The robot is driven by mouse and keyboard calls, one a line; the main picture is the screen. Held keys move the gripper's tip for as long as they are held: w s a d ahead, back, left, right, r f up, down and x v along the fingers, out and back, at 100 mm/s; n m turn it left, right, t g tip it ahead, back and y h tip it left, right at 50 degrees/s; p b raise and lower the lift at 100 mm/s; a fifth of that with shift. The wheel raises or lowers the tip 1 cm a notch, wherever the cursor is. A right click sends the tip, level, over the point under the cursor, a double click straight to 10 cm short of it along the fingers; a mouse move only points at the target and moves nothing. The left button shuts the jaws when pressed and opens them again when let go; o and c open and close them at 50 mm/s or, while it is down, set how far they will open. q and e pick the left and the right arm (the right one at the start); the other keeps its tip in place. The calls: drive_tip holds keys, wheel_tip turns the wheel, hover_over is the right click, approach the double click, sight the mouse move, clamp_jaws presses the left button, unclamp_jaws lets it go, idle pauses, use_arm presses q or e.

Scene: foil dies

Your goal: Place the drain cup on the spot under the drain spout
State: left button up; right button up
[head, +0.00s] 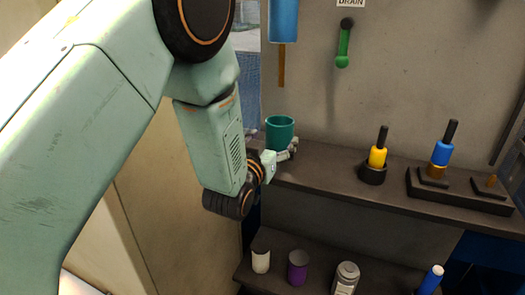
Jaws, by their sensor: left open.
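A teal cup (280,133), which looks like the drain cup, stands upright at the left end of the upper dark shelf. In the picture it is directly below a thin brown spout (281,66) that hangs from a blue cylinder (284,20). A clear gap separates cup and spout. No marked spot shows; the cup or my gripper may cover it. My left gripper (290,152) is open, low in front of the cup on its near side. I cannot tell whether its fingers touch the cup. My right gripper is out of view.
A green lever (344,45) hangs under a DRAIN label. On the upper shelf (340,180) stand a yellow-handled tool (377,157) and a blue one (441,153) in dark holders. The lower shelf holds a white cup (261,261), a purple cup (298,268) and a jar (346,278).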

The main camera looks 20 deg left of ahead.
use_arm(q)
drive_tip(key=s+p, duration=0.1)
drive_tip(key=s, duration=0.7)
drive_tip(key=shift+s+a, duration=0.15)
drive_tip(key=shift+s, duration=0.2)
drive_tip(key=shift+c, duration=0.3)
idle(0.6)
